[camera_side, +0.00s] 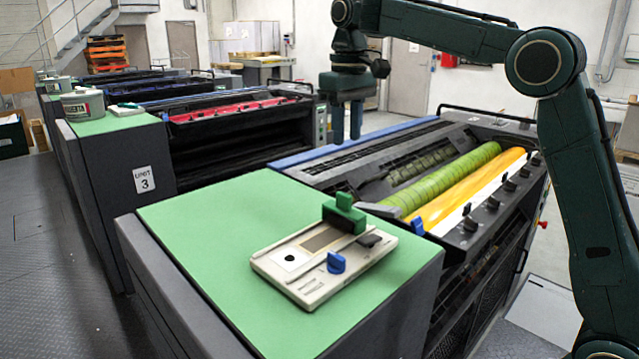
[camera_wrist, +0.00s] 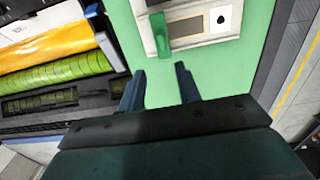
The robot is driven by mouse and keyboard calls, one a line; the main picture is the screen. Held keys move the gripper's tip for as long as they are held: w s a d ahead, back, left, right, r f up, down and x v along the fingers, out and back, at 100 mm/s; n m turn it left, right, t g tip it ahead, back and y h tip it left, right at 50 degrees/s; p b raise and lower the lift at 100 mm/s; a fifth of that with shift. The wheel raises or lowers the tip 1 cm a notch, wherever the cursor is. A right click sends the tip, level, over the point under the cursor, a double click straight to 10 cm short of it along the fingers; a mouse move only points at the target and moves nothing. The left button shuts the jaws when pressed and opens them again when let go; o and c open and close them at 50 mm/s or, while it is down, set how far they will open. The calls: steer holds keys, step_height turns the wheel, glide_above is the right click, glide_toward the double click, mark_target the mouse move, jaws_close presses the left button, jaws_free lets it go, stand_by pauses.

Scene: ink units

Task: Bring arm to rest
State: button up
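My gripper (camera_side: 347,136) hangs in the air with its fingers pointing down, in front of the far side of the near ink unit in the side view. In the wrist view my gripper (camera_wrist: 160,71) shows two dark blue fingers standing apart with nothing between them. It is open and empty. A pale measuring device (camera_side: 316,262) with a green handle (camera_side: 344,213) and a blue knob (camera_side: 336,262) lies on the green top (camera_side: 200,225). The green handle (camera_wrist: 160,34) also shows in the wrist view, beyond the fingertips and apart from them.
The near ink unit has a green roller (camera_side: 445,178) and a yellow-inked roller (camera_side: 470,190), with a row of dark keys along its edge. Another unit with red ink (camera_side: 235,110) stands behind, with a tub (camera_side: 83,105) on its top. The front left of the green top is bare.

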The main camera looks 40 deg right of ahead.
steer(key=shift+s, duration=0.1)
steer(key=s+a+t, duration=0.1)
steer(key=s+t, duration=0.2)
steer(key=s, duration=1.3)
steer(key=s+f+t, duration=0.2)
steer(key=s+f, duration=0.8)
steer(key=s, duration=0.4)
steer(key=shift+a+t, duration=0.3)
steer(key=shift+a, duration=0.05)
